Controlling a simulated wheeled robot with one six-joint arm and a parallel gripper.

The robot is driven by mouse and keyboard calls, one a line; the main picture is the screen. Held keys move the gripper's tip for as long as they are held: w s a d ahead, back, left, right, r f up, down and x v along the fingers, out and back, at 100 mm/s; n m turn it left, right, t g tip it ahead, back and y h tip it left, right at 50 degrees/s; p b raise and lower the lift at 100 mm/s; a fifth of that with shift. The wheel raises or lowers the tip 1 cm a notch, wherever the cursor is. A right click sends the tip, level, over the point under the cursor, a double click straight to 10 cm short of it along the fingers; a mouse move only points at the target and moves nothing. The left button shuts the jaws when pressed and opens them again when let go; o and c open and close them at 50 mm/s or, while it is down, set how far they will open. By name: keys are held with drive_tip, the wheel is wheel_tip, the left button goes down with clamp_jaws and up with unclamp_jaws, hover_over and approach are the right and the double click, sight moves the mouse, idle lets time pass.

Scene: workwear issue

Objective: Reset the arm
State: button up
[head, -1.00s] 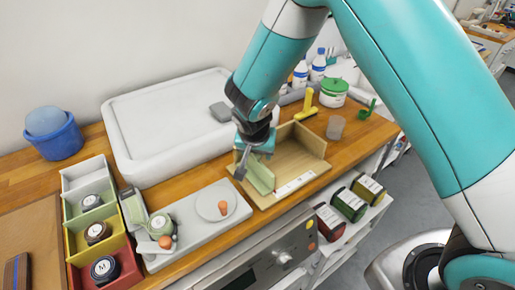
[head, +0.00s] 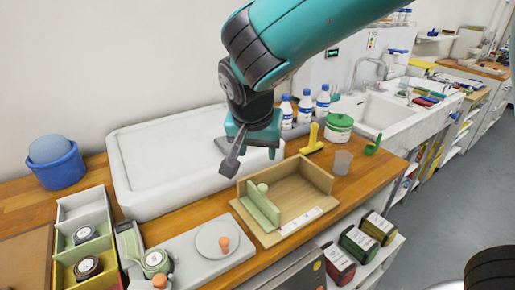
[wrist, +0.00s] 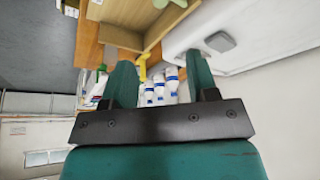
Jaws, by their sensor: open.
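My gripper (head: 252,158) is in the air above and behind the wooden corner tray in the head view. In the wrist view my gripper (wrist: 160,62) shows two teal fingers spread apart with nothing between them. My teal arm comes down from the top right. The wooden tray (head: 301,196) stands on the bench, and a pale green upright panel (head: 262,206) with a round knob stands in it, apart from my gripper.
A white basin (head: 150,160) lies behind. Blue-capped bottles (head: 304,106), a green-lidded tub (head: 338,127), a yellow tool (head: 312,140) and a clear cup (head: 342,162) stand at the right. Coloured bins (head: 84,205) and a grey tray (head: 190,245) are at the left front.

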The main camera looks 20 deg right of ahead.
drive_tip(key=shift+r, duration=0.15)
drive_tip(key=s+d+r+n+g+y, duration=0.1)
drive_tip(key=s+n+g+y, duration=0.1)
drive_tip(key=s+n, duration=0.4)
drive_tip(key=s+d+r+n+g+y, duration=0.1)
drive_tip(key=s+n+y, duration=0.3)
drive_tip(key=s, duration=1.1)
drive_tip(key=r+n+g, duration=0.1)
drive_tip(key=n, duration=0.1)
drive_tip(key=shift+s+n, duration=0.3)
drive_tip(key=shift+s, duration=0.05)
